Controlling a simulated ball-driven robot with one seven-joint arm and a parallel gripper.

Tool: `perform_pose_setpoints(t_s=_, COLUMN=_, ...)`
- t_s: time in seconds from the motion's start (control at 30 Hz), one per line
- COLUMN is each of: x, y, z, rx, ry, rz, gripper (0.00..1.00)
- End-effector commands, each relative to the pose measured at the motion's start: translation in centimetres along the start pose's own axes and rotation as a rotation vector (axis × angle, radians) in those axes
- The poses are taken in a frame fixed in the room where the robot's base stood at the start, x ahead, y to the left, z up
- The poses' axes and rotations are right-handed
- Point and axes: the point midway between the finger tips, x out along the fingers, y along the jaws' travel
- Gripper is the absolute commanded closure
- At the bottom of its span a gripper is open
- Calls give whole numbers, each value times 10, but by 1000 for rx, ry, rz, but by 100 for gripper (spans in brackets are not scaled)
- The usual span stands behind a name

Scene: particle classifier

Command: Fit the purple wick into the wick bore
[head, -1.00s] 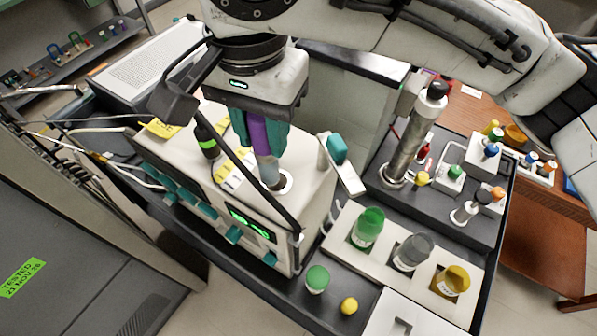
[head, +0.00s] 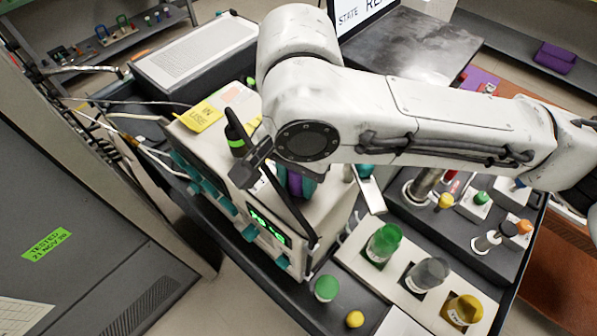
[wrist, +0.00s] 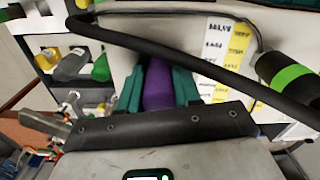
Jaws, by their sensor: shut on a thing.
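The purple wick (head: 295,186) is between the teal fingers of my gripper (head: 296,178), over the white instrument (head: 335,205) with the green display. In the wrist view my gripper (wrist: 158,72) is shut on the wick (wrist: 158,88), with one teal finger on each side. The wick's lower end is hidden in both views. The wick bore is hidden behind my arm and gripper, so I cannot tell whether the wick is in it.
A black bar with a green-banded cylinder (head: 235,136) crosses close in front of my gripper. A rack with green, grey and yellow jars (head: 383,242) stands to the right. A dark tray of small capped parts (head: 470,222) is behind it. A laptop-like grey box (head: 195,55) stands behind left.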

Motion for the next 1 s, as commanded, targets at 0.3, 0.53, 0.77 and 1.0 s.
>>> perform_pose_setpoints(t_s=0.3, x=5, y=0, z=0, rx=1, ry=-1, rz=1, gripper=100)
perform_pose_setpoints(t_s=0.53, x=14, y=1, z=1, rx=1, ry=-3, rz=5, gripper=100)
perform_pose_setpoints(t_s=0.77, x=18, y=1, z=1, rx=4, ry=-8, rz=8, gripper=59)
perform_pose_setpoints(t_s=1.0, x=19, y=2, z=1, rx=6, ry=-10, rz=11, gripper=41)
